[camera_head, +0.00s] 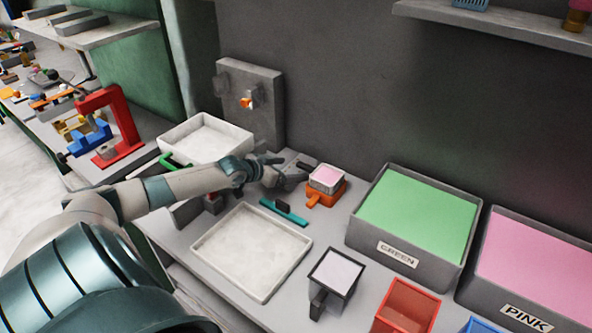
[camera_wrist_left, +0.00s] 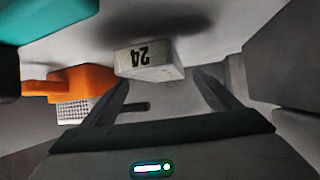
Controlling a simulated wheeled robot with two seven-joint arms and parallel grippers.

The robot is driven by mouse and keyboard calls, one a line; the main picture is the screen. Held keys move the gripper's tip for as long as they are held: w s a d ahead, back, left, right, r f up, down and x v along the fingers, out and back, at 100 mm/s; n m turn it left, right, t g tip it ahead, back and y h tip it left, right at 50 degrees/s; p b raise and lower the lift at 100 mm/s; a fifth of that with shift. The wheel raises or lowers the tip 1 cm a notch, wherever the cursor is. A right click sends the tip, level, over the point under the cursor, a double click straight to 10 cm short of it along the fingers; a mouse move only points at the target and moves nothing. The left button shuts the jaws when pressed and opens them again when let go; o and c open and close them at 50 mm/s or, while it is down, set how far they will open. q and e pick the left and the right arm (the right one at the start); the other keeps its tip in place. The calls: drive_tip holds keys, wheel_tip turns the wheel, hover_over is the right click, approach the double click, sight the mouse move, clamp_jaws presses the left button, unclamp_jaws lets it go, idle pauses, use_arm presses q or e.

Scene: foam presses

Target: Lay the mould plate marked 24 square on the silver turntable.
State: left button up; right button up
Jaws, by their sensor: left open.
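The mould plate marked 24 (camera_wrist_left: 148,60) is a pale block in the left wrist view, its number upside down. It lies on the pale surface just beyond and between the fingers of my left gripper (camera_wrist_left: 165,90), which is open and apart from it. In the head view my left gripper (camera_head: 298,170) reaches in low over the bench, left of a pink-topped square box on an orange base (camera_head: 324,196). I cannot pick out the plate there for sure. I cannot make out the silver turntable in either view. My right gripper is out of view.
The orange base (camera_wrist_left: 80,80) and a teal tool (camera_wrist_left: 45,20) lie close at the left in the wrist view. In the head view, pale trays (camera_head: 250,252) and the GREEN (camera_head: 420,215) and PINK (camera_head: 540,265) bins crowd the bench. A grey upright panel (camera_head: 252,105) stands behind.

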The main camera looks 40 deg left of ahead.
use_arm(q)
drive_tip(key=shift+x, duration=0.95)
drive_tip(key=c, duration=1.8)
drive_tip(key=shift+r, duration=0.1)
drive_tip(key=shift+c, duration=0.6)
